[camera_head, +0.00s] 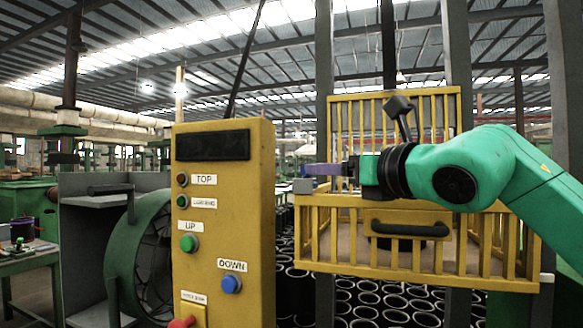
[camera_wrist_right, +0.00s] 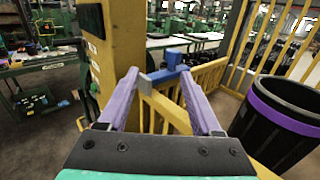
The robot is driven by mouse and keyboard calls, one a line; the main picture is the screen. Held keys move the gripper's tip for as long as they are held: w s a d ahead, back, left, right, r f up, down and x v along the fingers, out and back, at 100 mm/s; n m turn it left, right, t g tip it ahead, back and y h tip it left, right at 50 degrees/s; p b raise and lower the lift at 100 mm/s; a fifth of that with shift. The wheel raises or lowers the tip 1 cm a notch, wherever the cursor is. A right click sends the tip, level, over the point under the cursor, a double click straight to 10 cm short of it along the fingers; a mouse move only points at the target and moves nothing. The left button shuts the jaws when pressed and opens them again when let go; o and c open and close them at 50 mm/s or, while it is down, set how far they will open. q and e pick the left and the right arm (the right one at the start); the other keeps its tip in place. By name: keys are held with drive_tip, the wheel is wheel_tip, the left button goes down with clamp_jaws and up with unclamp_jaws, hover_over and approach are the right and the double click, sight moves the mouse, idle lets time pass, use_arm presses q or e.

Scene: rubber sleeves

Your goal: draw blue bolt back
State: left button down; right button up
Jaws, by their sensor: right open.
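The blue bolt (camera_wrist_right: 173,62) shows in the right wrist view as a blue bar with an upright knob, on the corner of the yellow railing. A grey metal piece (camera_wrist_right: 146,84) sits at its left end; a grey block also shows at the railing's left corner in the head view (camera_head: 303,186). My right gripper (camera_wrist_right: 158,74) is open, its two purple fingers apart, with the bolt showing between and just beyond the tips. In the head view the right gripper (camera_head: 318,170) points left above that corner, and the blue bolt cannot be made out. My left gripper is not in view.
The yellow cage gate (camera_head: 330,262) has a dark handle (camera_head: 411,230). A yellow control panel (camera_head: 222,260) with buttons stands left of the gripper. A black cylinder with a purple band (camera_wrist_right: 285,118) is at right in the wrist view. Several black sleeves (camera_head: 365,298) lie below the cage.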

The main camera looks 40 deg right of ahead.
sight(306, 177)
drive_tip(key=shift+w+d+r+m+h+p, duration=0.25)
drive_tip(key=shift+w+d+h, duration=0.2)
drive_tip(key=shift+d, duration=0.15)
drive_tip(key=shift+w+d+r+m+h+p, duration=0.2)
drive_tip(key=shift+w+d+h, duration=0.2)
drive_tip(key=shift+d, duration=0.15)
use_arm(q)
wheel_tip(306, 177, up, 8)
drive_tip(key=p, duration=0.7)
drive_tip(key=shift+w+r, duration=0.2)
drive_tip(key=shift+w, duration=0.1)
use_arm(e)
drive_tip(key=w+d, duration=0.2)
drive_tip(key=w, duration=1)
drive_tip(key=shift+w, duration=0.15)
drive_tip(key=shift+f, duration=0.1)
clamp_jaws()
use_arm(q)
drive_tip(key=shift+p, duration=0.3)
use_arm(e)
drive_tip(key=shift+w, duration=0.1)
